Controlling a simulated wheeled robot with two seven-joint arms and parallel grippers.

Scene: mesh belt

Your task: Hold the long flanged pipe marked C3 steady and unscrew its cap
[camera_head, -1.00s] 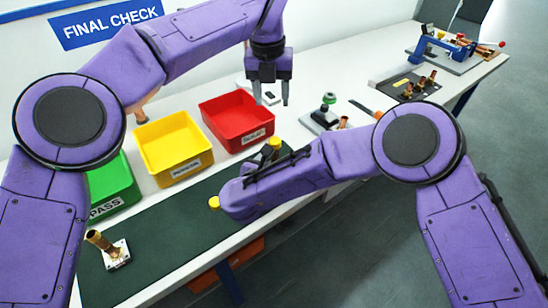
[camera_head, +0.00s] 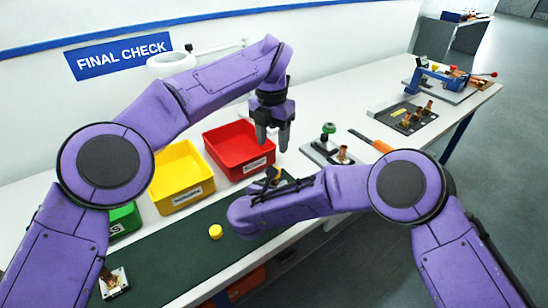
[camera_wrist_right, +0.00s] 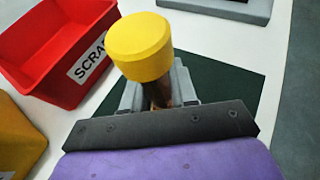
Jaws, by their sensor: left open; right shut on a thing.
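The pipe (camera_wrist_right: 158,94) stands upright in the right wrist view, copper-brown with a yellow cap (camera_wrist_right: 139,46) on its top. My right gripper (camera_wrist_right: 158,100) is shut on the pipe below the cap. Its fingers are mostly hidden in the head view. The pipe's flange and C3 mark are not visible. My left gripper (camera_head: 273,138) is open and empty, fingers pointing down, a little above the cap and apart from it.
A red SCRAP bin (camera_head: 238,147), yellow bin (camera_head: 180,178) and green bin (camera_head: 124,220) line the belt (camera_head: 160,263). Another yellow-capped piece (camera_head: 215,231) and a flanged copper fitting (camera_head: 113,284) are on the belt. A fixture (camera_head: 329,150) stands at right.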

